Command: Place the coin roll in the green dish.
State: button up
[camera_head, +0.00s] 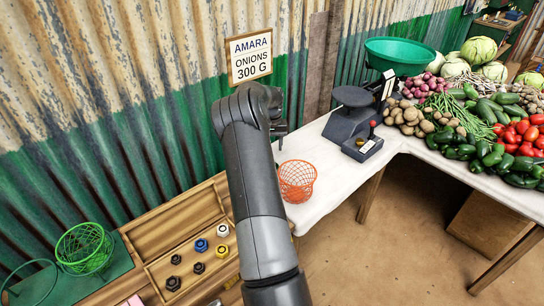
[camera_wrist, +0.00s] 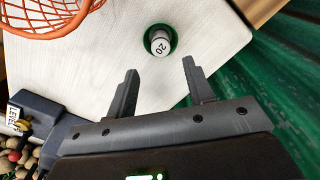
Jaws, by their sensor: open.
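In the wrist view, a short grey-white cylinder marked 20, which looks like the coin roll (camera_wrist: 160,44), sits within the round rim of the green dish (camera_wrist: 174,37) on the white tabletop. My gripper (camera_wrist: 160,67) is open and empty, its two fingers apart and pointing toward the dish without touching the roll. In the head view my gripper (camera_head: 280,129) is above the white table, partly hidden by my arm. The roll and dish cannot be made out there.
An orange wire basket (camera_head: 297,181) stands near the table edge. A dark scale (camera_head: 353,118), a green basin (camera_head: 398,55) and heaped vegetables are to the right. A wooden tray (camera_head: 189,255) of weights and a green wire basket (camera_head: 84,248) are to the left. A corrugated wall stands behind.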

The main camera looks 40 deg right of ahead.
jog(key=s+a+r+n+t, duration=0.1)
jog(key=a+r, duration=0.5)
jog(key=r, duration=0.3)
jog(key=s+a+r+t, duration=0.1)
jog(key=a+r, duration=0.6)
jog(key=r, duration=0.1)
jog(key=s+a+r+n+t, duration=0.1)
jog(key=s+a+r, duration=0.3)
jog(key=a, duration=0.3)
jog(key=s+a+r+n, duration=0.1)
jog(key=s+a+r, duration=0.2)
jog(key=a+r, duration=0.3)
jog(key=s+a+f+n+t, duration=0.1)
jog(key=s+a+n, duration=0.3)
jog(key=s+a, duration=1.5)
jog(key=s+t, duration=0.1)
jog(key=s, duration=0.3)
jog(key=shift+f+n+t, duration=0.25)
jog(key=shift+n+t, duration=0.05)
jog(key=shift+n, duration=0.1)
